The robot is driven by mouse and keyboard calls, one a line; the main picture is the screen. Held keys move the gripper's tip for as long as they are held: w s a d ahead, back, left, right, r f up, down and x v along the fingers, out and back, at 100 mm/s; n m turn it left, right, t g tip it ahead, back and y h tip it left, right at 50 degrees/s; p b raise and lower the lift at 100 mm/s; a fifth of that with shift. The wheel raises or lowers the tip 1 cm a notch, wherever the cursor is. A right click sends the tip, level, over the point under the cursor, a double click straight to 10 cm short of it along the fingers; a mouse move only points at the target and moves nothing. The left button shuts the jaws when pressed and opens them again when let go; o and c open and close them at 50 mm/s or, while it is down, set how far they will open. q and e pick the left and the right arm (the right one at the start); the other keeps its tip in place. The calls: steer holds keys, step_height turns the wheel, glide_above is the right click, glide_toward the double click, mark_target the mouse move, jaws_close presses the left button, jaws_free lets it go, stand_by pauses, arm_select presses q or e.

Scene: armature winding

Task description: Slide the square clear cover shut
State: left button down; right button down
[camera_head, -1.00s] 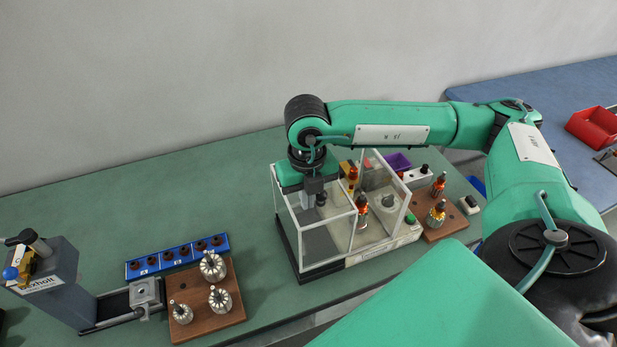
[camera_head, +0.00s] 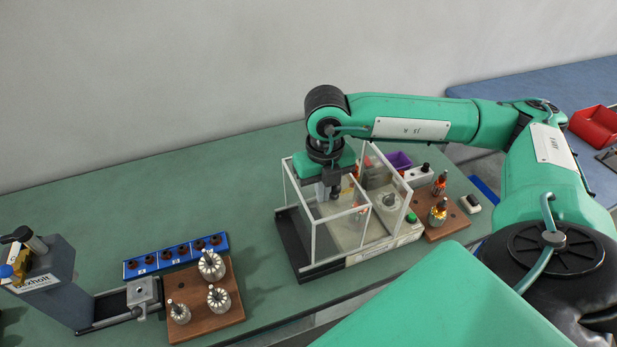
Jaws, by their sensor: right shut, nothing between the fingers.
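The square clear cover (camera_head: 340,217) is a see-through box with white edges on the winding machine (camera_head: 385,245). The arm hides part of the cover's back edge. My left gripper is not in view.
A wooden board with silver armatures (camera_head: 236,311), a blue tray (camera_head: 133,276) and a grey press (camera_head: 55,290) stand left. A clear panel (camera_head: 388,163) stands upright at the machine's right side.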

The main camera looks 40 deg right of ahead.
steer(key=shift+s+d+b, duration=0.35)
steer(key=shift+d+b, duration=0.2)
steer(key=shift+d, duration=0.95)
steer(key=shift+s+d+b, duration=0.35)
steer(key=shift+d+b, duration=0.25)
steer(key=shift+d, duration=0.9)
steer(key=shift+s+d+b, duration=0.35)
steer(key=shift+d+b, duration=0.2)
steer(key=shift+d, duration=0.95)
steer(key=shift+a+r+p, duration=0.15)
steer(key=shift+r+p, duration=0.3)
steer(key=shift+r, duration=0.45)
steer(key=shift+a+r+p, duration=0.15)
steer(key=shift+r+p, duration=0.3)
steer(key=shift+r, duration=0.45)
steer(key=r+p, duration=0.1)
steer(key=r, duration=0.1)
steer(key=a+r+p, duration=0.1)
steer(key=r, duration=0.1)
steer(key=shift+w, duration=0.2)
steer(key=shift+f, duration=0.1)
